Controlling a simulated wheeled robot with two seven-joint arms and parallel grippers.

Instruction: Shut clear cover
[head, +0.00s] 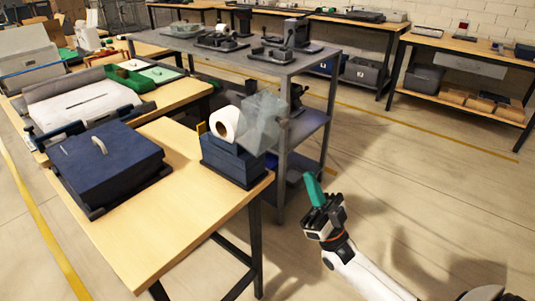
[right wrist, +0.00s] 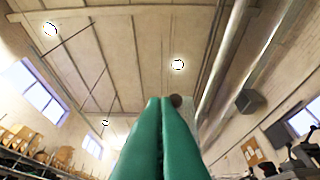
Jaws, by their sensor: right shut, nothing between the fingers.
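The clear cover (head: 262,122) stands tilted up and open at the right side of a dark blue box (head: 229,161) near the table's right corner. A white roll (head: 225,124) sits in the box. My right gripper (head: 313,186) is to the right of the box, past the table edge, and apart from the cover. Its green fingers point up and are shut with nothing between them. They also show pressed together in the right wrist view (right wrist: 160,135), against the ceiling. My left gripper is in neither view.
A blue lidded case with a handle (head: 104,162) sits on the wooden table (head: 165,228) to the left. A grey metal shelf unit (head: 262,66) stands close behind the box. The floor around my right arm is clear.

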